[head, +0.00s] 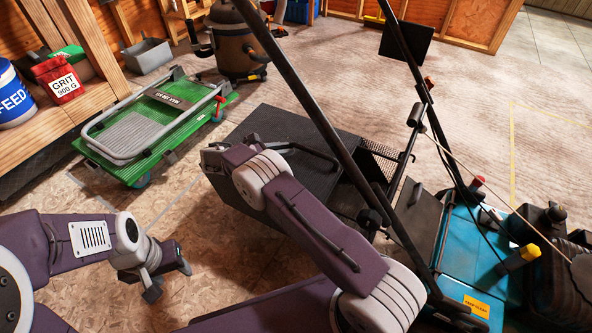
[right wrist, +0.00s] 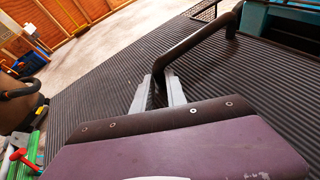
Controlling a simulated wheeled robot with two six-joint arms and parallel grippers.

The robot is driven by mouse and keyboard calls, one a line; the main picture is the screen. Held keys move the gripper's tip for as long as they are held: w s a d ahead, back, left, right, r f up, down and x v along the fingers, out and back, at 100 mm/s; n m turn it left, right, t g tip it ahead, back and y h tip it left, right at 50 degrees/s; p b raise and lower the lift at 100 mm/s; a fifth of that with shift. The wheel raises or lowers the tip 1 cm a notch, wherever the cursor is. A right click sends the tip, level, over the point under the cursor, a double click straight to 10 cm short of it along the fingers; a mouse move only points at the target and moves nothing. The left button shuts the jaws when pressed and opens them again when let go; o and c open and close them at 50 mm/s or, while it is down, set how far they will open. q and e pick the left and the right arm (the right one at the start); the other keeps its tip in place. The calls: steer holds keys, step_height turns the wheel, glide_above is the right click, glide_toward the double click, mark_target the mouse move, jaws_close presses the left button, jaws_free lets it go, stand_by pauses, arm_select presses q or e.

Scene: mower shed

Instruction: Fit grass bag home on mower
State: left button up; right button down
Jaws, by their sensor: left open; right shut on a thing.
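The grass bag (head: 235,190) is a dark box with a ribbed black top, left of the teal mower (head: 455,245) in the head view. Its ribbed top also fills much of the right wrist view (right wrist: 95,110). My right gripper (right wrist: 165,92) is shut on the bag's dark bar handle (right wrist: 200,42); in the head view its fingers are largely hidden by my arm. The mower's handlebar tubes rise past the bag's right end. My arm and the tubes partly hide where bag and mower meet, so I cannot tell whether they touch. My left gripper (head: 167,280) is open and empty, low at left.
A green cart (head: 135,150) with a grey folding frame stands left of the bag. A brown vacuum (head: 235,45) stands behind. A shelf with a feed tub (head: 15,95) and red grit bag (head: 60,80) is far left. Floor behind the mower is clear.

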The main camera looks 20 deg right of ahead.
steer(key=shift+d+f, duration=0.2)
steer(key=shift+d, duration=0.1)
arm_select(q)
steer(key=shift+s+d+f, duration=0.15)
steer(key=shift+f, duration=0.3)
steer(key=shift+r, duration=0.1)
arm_select(e)
steer(key=shift+s, duration=0.1)
